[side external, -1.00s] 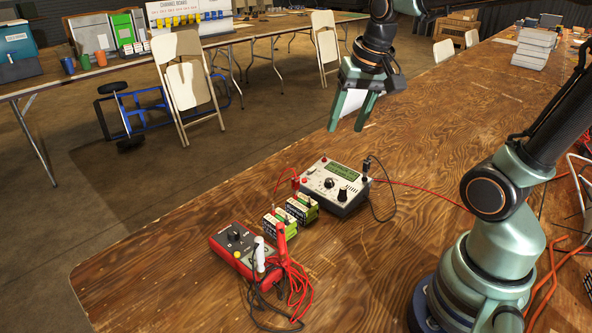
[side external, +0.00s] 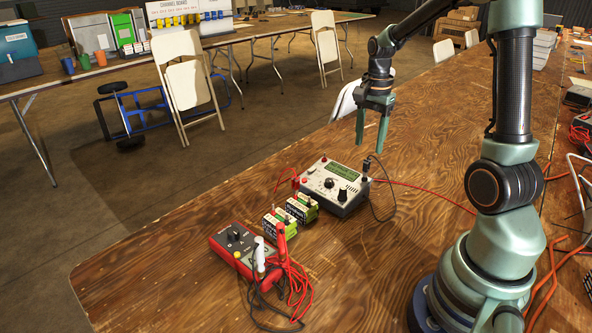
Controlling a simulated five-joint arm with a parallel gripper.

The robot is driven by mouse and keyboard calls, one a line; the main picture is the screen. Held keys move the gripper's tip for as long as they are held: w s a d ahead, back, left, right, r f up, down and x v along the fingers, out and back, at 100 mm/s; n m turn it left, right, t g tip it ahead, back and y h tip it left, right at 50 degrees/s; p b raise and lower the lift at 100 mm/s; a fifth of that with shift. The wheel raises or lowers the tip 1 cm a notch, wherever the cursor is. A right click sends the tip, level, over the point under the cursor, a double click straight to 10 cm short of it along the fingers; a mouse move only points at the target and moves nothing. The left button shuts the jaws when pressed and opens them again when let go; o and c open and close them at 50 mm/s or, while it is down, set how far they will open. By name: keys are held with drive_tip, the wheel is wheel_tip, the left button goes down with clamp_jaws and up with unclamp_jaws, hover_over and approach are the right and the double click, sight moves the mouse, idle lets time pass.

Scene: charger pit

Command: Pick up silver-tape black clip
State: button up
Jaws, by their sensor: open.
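My gripper (side external: 371,146) is open and empty, its two green fingers pointing down. In the picture it is just above the right side of the grey charger (side external: 336,186), which has a green display and knobs. A small black clip (side external: 367,166) with a black cable is at the charger's right edge, just below the fingertips in the picture. I cannot tell the exact gap, and silver tape on this clip is too small to make out. A pale silvery-white piece with dark leads (side external: 259,254) stands upright at the red meter (side external: 236,247); I cannot tell what it is.
Two battery packs (side external: 301,208) stand between the charger and the red meter. A red clip (side external: 295,182) is at the charger's left side. Red and black leads (side external: 297,285) lie coiled by the meter. A red cable (side external: 430,192) crosses the wooden table (side external: 180,280). The front left is clear.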

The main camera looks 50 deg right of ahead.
sight(368, 159)
drive_tip(key=shift+s+d+f, duration=0.1)
drive_tip(key=shift+s+f, duration=0.05)
drive_tip(key=shift+f, duration=2.9)
clamp_jaws()
